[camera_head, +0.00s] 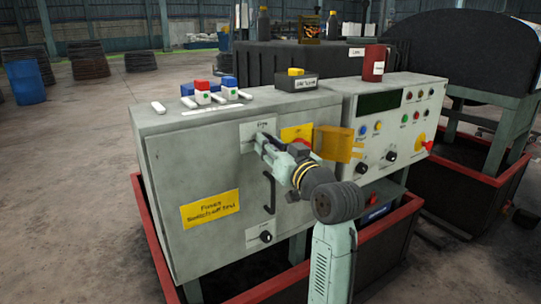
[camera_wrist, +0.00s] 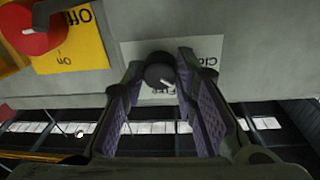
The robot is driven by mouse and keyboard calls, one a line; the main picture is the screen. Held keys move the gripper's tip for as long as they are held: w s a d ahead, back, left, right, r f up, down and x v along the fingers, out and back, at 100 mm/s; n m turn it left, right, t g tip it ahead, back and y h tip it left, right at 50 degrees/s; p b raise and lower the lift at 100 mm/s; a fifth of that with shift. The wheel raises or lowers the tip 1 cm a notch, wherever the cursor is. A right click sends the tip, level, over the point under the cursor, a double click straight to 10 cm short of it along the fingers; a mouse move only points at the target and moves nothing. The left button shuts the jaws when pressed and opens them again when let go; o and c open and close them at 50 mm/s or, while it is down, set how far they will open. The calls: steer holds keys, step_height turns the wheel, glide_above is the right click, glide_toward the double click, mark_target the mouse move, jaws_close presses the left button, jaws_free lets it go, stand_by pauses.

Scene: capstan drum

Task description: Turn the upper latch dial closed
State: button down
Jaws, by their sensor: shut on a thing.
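The upper latch dial (camera_wrist: 159,70) is a small black round knob with a white pointer mark. It sits on a white label plate (camera_wrist: 212,52), whose lettering appears upside down in the wrist view. My gripper (camera_wrist: 160,75) has its two ridged pads on either side of the dial, shut on it. In the head view my gripper (camera_head: 266,143) reaches the upper right of the grey cabinet door (camera_head: 200,165), at the upper label (camera_head: 250,130), and hides the dial. A lower latch dial (camera_head: 265,237), black with a white mark, sits on the lower label.
A black door handle (camera_head: 269,194) is just below my wrist. A red rotary switch (camera_wrist: 35,25) on a yellow plate (camera_wrist: 75,48) is beside the dial. A control panel (camera_head: 400,125) with knobs stands to the right. Small switches (camera_head: 203,93) lie on the cabinet top.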

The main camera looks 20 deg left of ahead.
steer(key=n+b, duration=0.2)
steer(key=n, duration=0.1)
steer(key=n+b, duration=0.2)
steer(key=shift+d+f+n+y, duration=0.1)
steer(key=shift+f+n+y, duration=0.1)
steer(key=shift+n+y, duration=0.15)
steer(key=shift+w+r+n+g+b, duration=0.1)
steer(key=shift+n+g+b, duration=0.3)
steer(key=shift+n+b, duration=0.85)
steer(key=shift+r+n, duration=0.1)
steer(key=shift+n, duration=0.3)
steer(key=c, duration=1.3)
jaws_free()
steer(key=shift+d, duration=0.1)
steer(key=v, duration=1.2)
